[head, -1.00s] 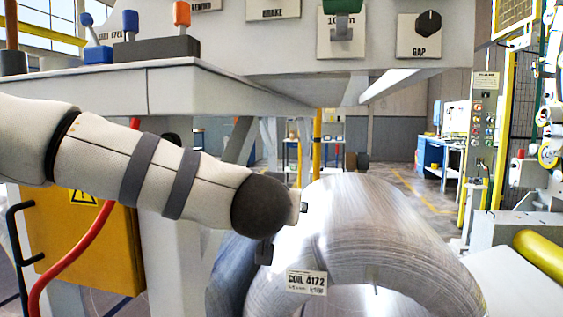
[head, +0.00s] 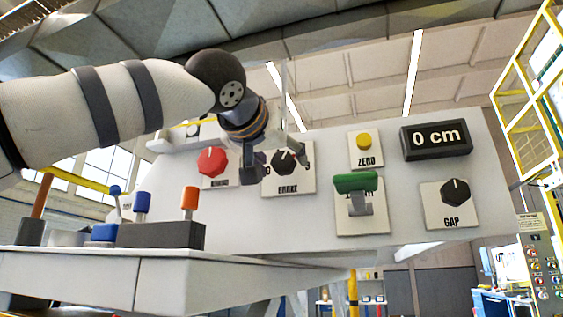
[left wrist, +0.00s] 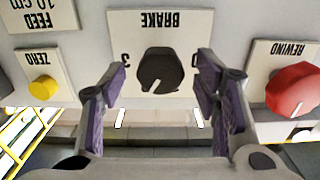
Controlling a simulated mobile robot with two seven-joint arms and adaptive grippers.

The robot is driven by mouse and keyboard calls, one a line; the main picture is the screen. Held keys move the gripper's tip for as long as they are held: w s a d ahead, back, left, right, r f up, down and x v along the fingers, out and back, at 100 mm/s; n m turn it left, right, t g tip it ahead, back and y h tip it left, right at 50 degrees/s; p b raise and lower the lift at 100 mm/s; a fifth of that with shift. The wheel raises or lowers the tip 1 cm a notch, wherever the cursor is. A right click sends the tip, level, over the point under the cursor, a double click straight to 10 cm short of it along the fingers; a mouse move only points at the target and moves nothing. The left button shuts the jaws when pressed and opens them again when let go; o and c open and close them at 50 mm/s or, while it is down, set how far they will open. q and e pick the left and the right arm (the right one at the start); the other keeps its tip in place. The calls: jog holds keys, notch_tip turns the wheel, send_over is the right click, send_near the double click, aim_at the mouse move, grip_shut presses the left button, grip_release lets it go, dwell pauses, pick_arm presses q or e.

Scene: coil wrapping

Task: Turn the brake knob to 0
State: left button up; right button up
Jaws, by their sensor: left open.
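The black brake knob (head: 284,160) sits on a white plate marked BRAKE on the grey panel. The left wrist view shows the knob (left wrist: 161,70) upside down, with a 3 at the plate's left and a partly hidden 0 at its right. The knob's pale mark seems to point roughly up on the panel, between the numbers; its exact setting is hard to read. My left gripper (head: 274,165) is open in front of the knob. In the left wrist view its purple-padded fingers (left wrist: 160,76) stand on either side of the knob, with gaps showing. My right gripper is out of view.
The red rewind knob (head: 212,162) is close left of the brake plate. A green-handled feed lever (head: 356,183), yellow zero button (head: 364,140), 0 cm display (head: 436,138) and gap knob (head: 455,191) are to the right. Small levers (head: 189,202) stand on the desk below.

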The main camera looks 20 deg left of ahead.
pick_arm(q)
jog(key=shift+w, duration=0.6)
jog(key=c, duration=1.1)
jog(key=shift+c, duration=0.2)
